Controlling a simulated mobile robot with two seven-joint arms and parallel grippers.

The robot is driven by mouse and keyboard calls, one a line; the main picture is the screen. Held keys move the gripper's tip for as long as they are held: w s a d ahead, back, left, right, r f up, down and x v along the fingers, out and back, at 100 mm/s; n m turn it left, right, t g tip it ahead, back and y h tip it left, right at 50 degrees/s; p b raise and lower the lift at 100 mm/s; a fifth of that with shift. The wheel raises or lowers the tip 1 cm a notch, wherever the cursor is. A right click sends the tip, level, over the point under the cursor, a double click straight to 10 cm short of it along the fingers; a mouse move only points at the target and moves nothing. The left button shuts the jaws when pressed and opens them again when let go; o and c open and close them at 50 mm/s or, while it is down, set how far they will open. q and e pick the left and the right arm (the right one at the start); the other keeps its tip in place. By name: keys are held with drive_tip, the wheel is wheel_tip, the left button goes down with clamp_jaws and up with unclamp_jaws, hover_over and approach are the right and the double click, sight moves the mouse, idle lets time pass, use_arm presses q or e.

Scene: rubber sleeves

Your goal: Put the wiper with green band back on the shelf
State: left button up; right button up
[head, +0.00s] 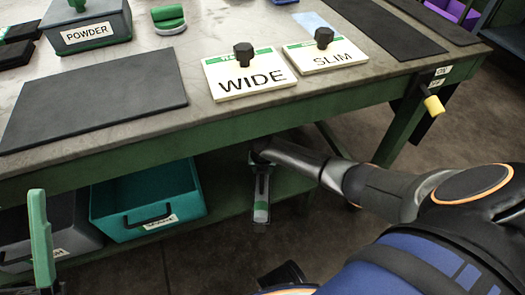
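My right arm comes in from the right, and its gripper (261,198) points down in front of the table's front edge, over the lower shelf (232,203). A small grey and pale piece with a touch of green shows at its fingertips. It may be the wiper with the green band, but it is too small to be sure, and the finger gap cannot be made out. The lower shelf is green and partly hidden by the table top and my arm. My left gripper is not in view.
A teal bin (180,192) and a dark grey bin (72,232) stand below the table. On top are a dark mat (95,105), WIDE (245,86) and SLIM (327,64) plates with black knobs, and a POWDER box (88,28). A green upright piece (40,240) stands front left.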

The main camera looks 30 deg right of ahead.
drive_tip(key=o, duration=0.4)
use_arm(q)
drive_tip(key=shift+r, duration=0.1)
use_arm(e)
drive_tip(key=p+v, duration=0.7)
drive_tip(key=v, duration=0.4)
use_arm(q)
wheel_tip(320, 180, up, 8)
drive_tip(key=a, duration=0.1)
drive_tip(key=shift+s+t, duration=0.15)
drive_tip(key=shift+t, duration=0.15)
use_arm(e)
drive_tip(key=shift+s+a+r, duration=0.1)
drive_tip(key=shift+s+r, duration=0.1)
drive_tip(key=shift+r, duration=0.35)
